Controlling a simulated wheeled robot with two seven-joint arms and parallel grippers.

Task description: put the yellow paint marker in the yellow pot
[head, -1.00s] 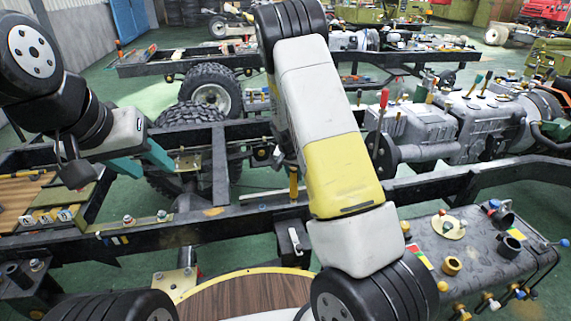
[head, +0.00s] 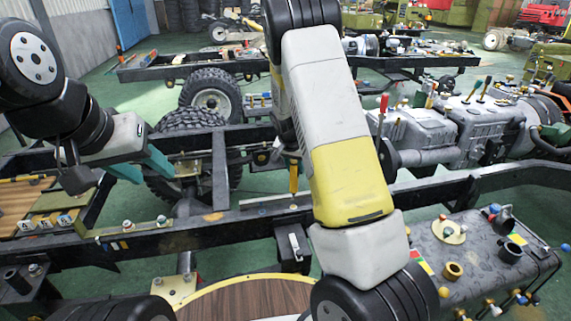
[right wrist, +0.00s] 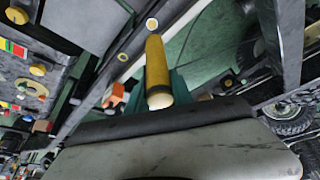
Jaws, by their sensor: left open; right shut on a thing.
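The yellow paint marker (head: 293,177) is upright, held in my right gripper (head: 288,157), which is partly hidden behind my right forearm in the head view. In the right wrist view the marker (right wrist: 157,72) stands out between the teal fingers. A short yellow pot (head: 452,271), open at the top, stands on the dark grey tank at the right of the head view. My right gripper is well to the left of the pot and apart from it. My left gripper (head: 141,166) is open and empty over the frame at the left.
The dark grey tank (head: 470,258) also carries a black pot (head: 510,250), a round cream plate (head: 449,232) and several coloured knobs. A black chassis rail (head: 240,225) runs across the middle. A grey engine (head: 460,130) with upright levers stands behind. A round wooden top (head: 250,298) is at the front.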

